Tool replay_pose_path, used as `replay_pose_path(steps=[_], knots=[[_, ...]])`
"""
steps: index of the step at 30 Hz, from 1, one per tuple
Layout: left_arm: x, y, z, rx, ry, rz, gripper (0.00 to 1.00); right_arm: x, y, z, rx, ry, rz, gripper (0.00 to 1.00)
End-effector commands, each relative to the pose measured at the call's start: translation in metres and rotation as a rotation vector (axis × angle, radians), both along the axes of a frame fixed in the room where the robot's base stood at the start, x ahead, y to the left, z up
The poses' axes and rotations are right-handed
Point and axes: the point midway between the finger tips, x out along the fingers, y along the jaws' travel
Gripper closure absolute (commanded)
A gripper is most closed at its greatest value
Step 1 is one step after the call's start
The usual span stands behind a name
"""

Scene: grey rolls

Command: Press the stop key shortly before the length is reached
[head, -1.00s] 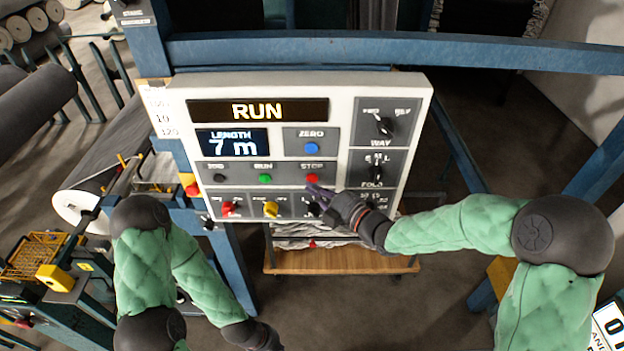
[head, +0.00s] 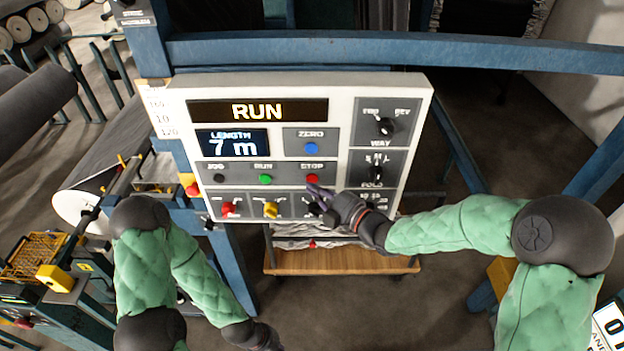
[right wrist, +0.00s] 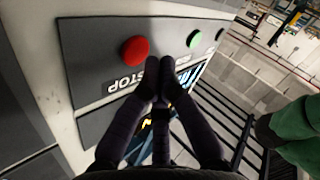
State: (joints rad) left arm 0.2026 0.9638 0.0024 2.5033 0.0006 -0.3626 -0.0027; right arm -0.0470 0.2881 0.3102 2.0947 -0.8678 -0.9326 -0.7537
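The control panel (head: 340,148) is lit, with RUN on its upper display (head: 258,111) and 7 m on the length display (head: 232,143). The red stop key (head: 312,179) is at the right end of the key row. It also shows in the right wrist view (right wrist: 135,50). My right gripper (head: 314,190) is just below the stop key. In the right wrist view its two dark fingertips (right wrist: 167,68) are together with nothing between them, beside the red key and apart from it. My left arm hangs at the lower left; its gripper is barely visible at the bottom edge.
The green run key (head: 265,179) and dark jog key (head: 219,178) sit left of the stop key. The blue zero key (head: 311,148) is above. Red and yellow switches (head: 270,208) line the row below. A wooden shelf (head: 340,262) is under the panel.

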Motion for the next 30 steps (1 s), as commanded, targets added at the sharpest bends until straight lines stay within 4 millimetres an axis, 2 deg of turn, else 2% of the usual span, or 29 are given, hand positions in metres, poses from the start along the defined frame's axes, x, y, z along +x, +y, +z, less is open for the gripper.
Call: replay_pose_path(steps=[11,30], knots=[[0.0,0.0,-0.009,0.0,0.0,0.0,1.0,0.008,0.0,-0.001,0.0,-0.002,0.0,1.0],[0.0,0.0,-0.01,0.0,0.0,0.0,1.0,0.011,0.0,0.0,0.0,0.0,0.0,1.0]])
